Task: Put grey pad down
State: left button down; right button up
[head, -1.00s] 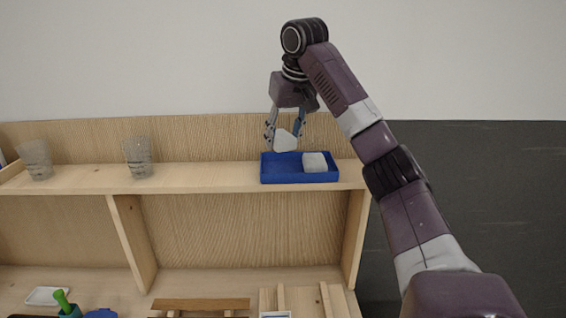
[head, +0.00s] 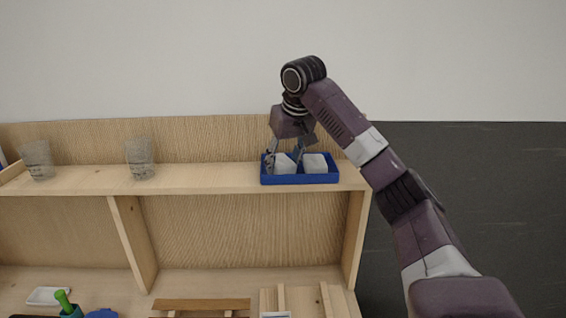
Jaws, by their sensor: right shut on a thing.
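The grey pad (head: 284,166) is a pale block in the left half of the blue tray (head: 300,180) on the upper shelf. My right gripper (head: 284,163) reaches down into the tray and is shut on the pad, with one finger on each side. Whether the pad touches the tray floor is hidden by the front wall. A second pale block (head: 315,163) sits in the right half of the tray, beside the pad. My left gripper is not in view.
Two clear glasses, one at the far left (head: 37,160) and one nearer the middle (head: 140,158), stand on the upper shelf (head: 205,178). The shelf between the middle glass and the tray is free. Below are a white dish (head: 48,296) and a green-handled item (head: 64,300).

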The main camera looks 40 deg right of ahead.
jog(key=shift+f, duration=0.3)
jog(key=o, duration=0.6)
jog(key=shift+s, duration=0.1)
jog(key=shift+o, duration=0.6)
jog(key=shift+f, duration=0.2)
jog(key=shift+a, duration=0.1)
jog(key=v, duration=1.3)
jog(key=shift+w+r, duration=0.2)
jog(key=shift+w, duration=0.05)
jog(key=shift+d, duration=0.2)
jog(key=shift+a+f, duration=0.1)
